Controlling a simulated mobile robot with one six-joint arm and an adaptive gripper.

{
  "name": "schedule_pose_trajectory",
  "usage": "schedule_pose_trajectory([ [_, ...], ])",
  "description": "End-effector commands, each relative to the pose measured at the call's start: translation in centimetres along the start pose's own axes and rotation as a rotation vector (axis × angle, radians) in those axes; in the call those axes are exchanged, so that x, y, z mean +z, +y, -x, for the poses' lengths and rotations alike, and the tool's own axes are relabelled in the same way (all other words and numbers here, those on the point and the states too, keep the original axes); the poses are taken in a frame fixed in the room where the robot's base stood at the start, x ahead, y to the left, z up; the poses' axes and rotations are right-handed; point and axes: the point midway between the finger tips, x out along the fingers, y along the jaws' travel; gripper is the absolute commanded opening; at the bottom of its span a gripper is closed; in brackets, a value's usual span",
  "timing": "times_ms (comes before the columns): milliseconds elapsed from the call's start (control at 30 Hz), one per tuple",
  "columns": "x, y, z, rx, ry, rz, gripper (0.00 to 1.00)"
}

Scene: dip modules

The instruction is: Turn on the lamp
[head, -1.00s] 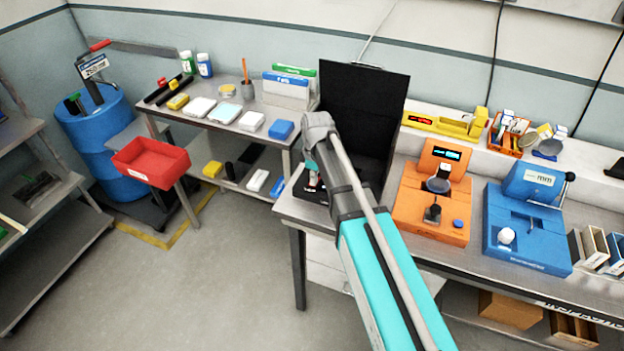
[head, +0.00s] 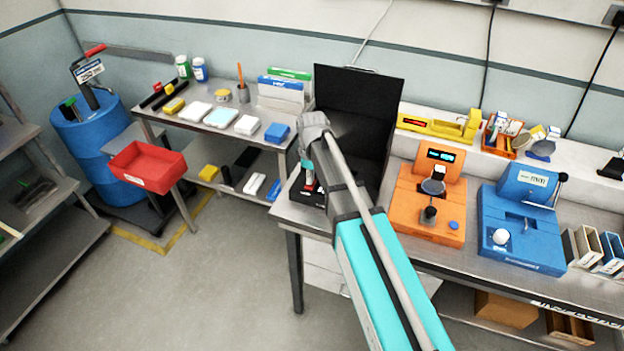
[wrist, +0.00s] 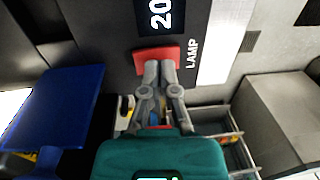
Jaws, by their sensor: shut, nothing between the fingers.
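A red switch (wrist: 145,56) sits beside the white word LAMP on a dark panel (wrist: 120,22) in the wrist view. My gripper (wrist: 160,66) is shut and empty. Its closed fingertips overlap the lower edge of the red switch; I cannot tell whether they touch it. In the head view, a black box with a tall upright black back panel (head: 358,100) stands on the bench. My arm covers part of the box, and the gripper points down at its left side. I cannot tell whether any lamp is lit.
An orange device (head: 428,205) and a blue device (head: 520,235) stand on the bench to the right. A side table with boxes and a blue block (head: 277,133) stands to the left. A red bin (head: 148,167) and a blue drum (head: 90,140) are farther left. The floor in front is clear.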

Motion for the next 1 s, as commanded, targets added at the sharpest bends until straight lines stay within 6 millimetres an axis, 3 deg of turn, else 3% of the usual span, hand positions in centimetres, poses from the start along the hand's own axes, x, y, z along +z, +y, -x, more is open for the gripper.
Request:
schedule_pose_trajectory([
  [467,0.1,-0.1,0.4,0.0,0.0,-0.001,0.0],
  [1000,0.1,-0.7,4.1,0.0,0.0,-0.002,0.0],
])
